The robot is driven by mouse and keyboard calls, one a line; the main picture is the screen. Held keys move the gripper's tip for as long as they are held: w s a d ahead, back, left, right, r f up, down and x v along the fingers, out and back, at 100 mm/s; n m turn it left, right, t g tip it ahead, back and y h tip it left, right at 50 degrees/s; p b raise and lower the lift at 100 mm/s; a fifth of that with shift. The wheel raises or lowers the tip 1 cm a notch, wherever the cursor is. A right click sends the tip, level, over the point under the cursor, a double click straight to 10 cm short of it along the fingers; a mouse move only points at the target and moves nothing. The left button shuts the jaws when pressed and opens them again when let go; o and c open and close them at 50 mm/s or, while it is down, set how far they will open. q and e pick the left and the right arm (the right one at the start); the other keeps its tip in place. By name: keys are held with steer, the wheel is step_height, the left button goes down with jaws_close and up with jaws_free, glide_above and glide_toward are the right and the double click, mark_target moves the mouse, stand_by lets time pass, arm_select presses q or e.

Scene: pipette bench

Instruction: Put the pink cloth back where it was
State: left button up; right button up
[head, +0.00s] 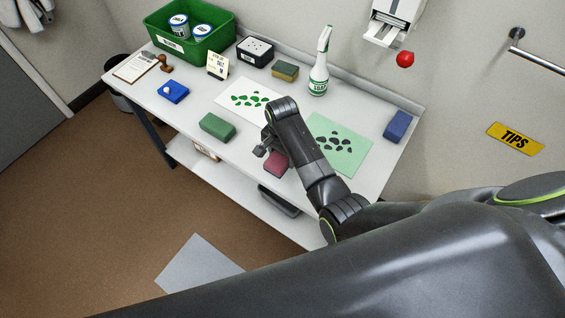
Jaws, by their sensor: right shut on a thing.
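The pink cloth (275,164), a small folded dark-pink block, is at the front edge of the white bench (190,119), below the green mat. My right gripper (270,151) reaches down over the bench and is shut on the pink cloth. My wrist and fingers hide part of the cloth's upper side. I cannot tell whether the cloth touches the bench top. My left gripper is not in view.
A green block (217,126) lies left of the gripper. White (225,88) and pale green (360,155) sheets bear dark pieces. A spray bottle (319,78), a blue block (398,126) and a green crate (214,45) stand around. A rail (540,61) is on the wall.

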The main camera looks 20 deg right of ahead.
steer(key=shift+d+f, duration=0.2)
steer(key=shift+f, duration=2.45)
steer(key=shift+f, duration=0.15)
steer(key=o, duration=1)
steer(key=shift+o, duration=0.2)
step_height(320, 180, up, 12)
steer(key=shift+a+r, duration=0.1)
steer(key=shift+r, duration=0.1)
